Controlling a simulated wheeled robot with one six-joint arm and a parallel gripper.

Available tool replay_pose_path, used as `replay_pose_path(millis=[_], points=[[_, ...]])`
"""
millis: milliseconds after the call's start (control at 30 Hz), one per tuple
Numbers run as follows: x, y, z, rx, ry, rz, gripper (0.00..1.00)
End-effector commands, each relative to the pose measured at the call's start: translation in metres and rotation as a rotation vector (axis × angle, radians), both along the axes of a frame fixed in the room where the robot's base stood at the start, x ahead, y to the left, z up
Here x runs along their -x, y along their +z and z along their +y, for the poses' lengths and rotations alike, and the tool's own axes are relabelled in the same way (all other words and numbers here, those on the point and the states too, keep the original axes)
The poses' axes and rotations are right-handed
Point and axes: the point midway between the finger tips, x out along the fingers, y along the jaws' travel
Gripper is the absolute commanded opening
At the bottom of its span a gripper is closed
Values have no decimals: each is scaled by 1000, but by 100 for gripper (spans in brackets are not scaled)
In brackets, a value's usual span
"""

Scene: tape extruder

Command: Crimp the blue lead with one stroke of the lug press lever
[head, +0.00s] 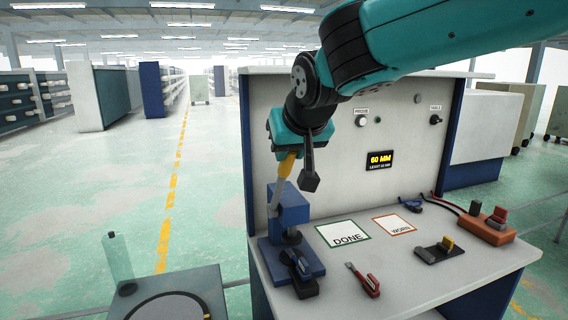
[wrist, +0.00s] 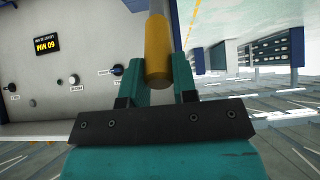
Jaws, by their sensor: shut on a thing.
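The blue lug press (head: 290,208) stands at the left end of the bench. Its lever is raised, nearly upright, with a grey shaft (head: 276,195) and a yellow grip (head: 286,166). My gripper (head: 284,153) is at the top of the lever, shut on the yellow grip. In the wrist view the yellow grip (wrist: 158,52) sits between the two fingers of my gripper (wrist: 161,82). A dark lead with a blue part (head: 300,268) lies at the front of the press base; whether its end is in the jaws cannot be told.
A blue-ended piece (head: 411,205), a black block (head: 438,250) and an orange block (head: 487,228) are further right. The panel display (head: 379,160) reads 60 MM.

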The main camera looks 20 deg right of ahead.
Motion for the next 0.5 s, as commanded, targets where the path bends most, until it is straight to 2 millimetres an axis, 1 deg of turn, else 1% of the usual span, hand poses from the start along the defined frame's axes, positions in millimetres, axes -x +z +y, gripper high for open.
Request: replay_pose_path(millis=[33, 500], points=[[-3, 6, 0, -2, -1, -10, 0], [-40, 24, 0, -2, -2, -7, 0]])
